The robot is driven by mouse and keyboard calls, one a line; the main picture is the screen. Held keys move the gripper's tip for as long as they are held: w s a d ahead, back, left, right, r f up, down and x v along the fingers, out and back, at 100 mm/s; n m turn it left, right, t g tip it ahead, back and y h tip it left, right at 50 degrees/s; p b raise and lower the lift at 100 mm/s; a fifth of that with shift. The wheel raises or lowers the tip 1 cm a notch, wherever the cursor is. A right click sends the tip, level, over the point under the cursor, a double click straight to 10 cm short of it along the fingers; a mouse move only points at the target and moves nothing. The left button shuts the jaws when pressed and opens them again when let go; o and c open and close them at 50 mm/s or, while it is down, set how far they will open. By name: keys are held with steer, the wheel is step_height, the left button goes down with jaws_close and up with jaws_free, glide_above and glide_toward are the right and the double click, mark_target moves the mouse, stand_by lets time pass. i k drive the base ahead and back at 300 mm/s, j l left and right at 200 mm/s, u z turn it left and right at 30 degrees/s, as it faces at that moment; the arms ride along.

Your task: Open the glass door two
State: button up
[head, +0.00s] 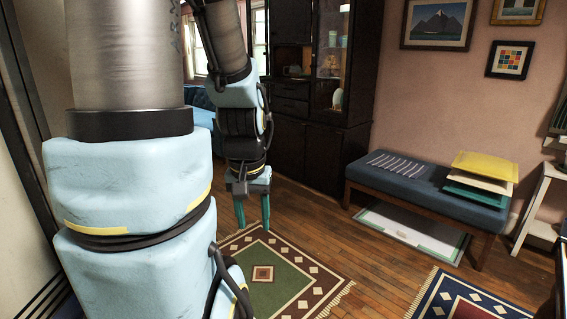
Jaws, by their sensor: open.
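A tall dark wooden cabinet (341,151) stands against the back wall, right of my arm. Its upper right part has a glass door (331,50) with pale items on shelves behind it. The door looks shut. I cannot tell from any label whether this is glass door two.
A blue bench (408,188) with folders (485,166) on it stands right of the cabinet, with a flat white panel (412,230) beneath. A patterned rug (284,272) lies under my gripper. Bare wood floor (372,275) is free between it and the blue rug (462,300).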

mark_target(343, 115)
steer(key=i+u, duration=0.1)
steer(key=i, duration=2.55)
